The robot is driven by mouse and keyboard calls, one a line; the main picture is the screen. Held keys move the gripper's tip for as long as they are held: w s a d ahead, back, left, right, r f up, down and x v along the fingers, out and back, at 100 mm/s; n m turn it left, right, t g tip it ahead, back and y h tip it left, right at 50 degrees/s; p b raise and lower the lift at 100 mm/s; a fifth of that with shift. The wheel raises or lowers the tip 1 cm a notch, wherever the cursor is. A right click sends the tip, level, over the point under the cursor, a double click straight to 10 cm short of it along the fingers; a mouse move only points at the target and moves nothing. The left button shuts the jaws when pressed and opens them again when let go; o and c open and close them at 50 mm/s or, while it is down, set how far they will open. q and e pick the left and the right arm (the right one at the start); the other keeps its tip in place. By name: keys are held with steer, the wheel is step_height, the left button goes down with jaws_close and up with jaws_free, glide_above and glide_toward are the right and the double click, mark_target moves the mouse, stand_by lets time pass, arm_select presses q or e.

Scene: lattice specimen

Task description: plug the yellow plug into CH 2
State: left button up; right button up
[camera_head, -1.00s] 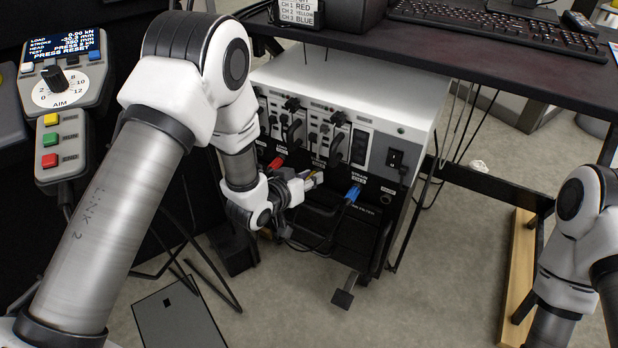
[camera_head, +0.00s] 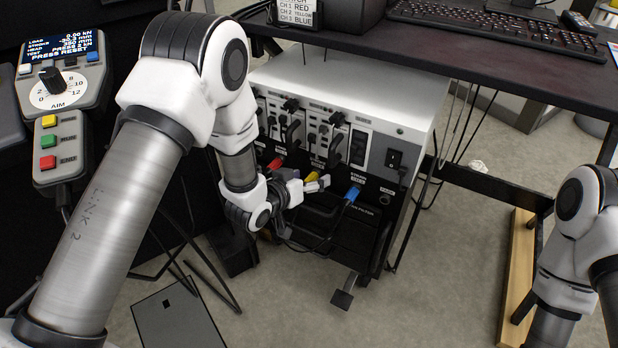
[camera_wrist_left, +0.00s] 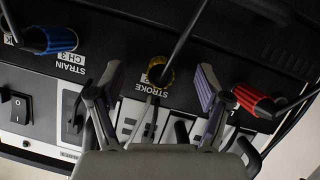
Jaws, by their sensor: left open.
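The yellow plug (camera_head: 312,176) is at the front panel of the white-topped cabinet, between the red plug (camera_head: 276,163) and the blue plug (camera_head: 352,194). In the left wrist view the yellow plug (camera_wrist_left: 160,73) sits at the STROKE label, seen nearly end-on with its black cable running up. It appears to be in the socket there; how deep I cannot tell. My left gripper (camera_head: 308,187) is open in front of it. In the left wrist view its fingers (camera_wrist_left: 158,94) stand apart on either side of the plug, not touching it. My right gripper is out of view.
The blue plug (camera_wrist_left: 58,40) is at STRAIN CH 3 and the red plug (camera_wrist_left: 254,101) is on the other side, close to a finger. Loose cables hang before the cabinet (camera_head: 335,80). The desk (camera_head: 470,60) overhangs it. A control box (camera_head: 62,85) stands at the left.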

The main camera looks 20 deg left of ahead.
mark_target(307, 179)
arm_select(q)
steer(key=shift+p+v, duration=1.1)
steer(key=shift+v, duration=1.3)
steer(key=shift+s, duration=0.1)
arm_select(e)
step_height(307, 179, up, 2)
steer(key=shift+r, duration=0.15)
arm_select(q)
steer(key=v, duration=0.7)
steer(key=shift+s, duration=0.25)
steer(key=shift+a, duration=0.1)
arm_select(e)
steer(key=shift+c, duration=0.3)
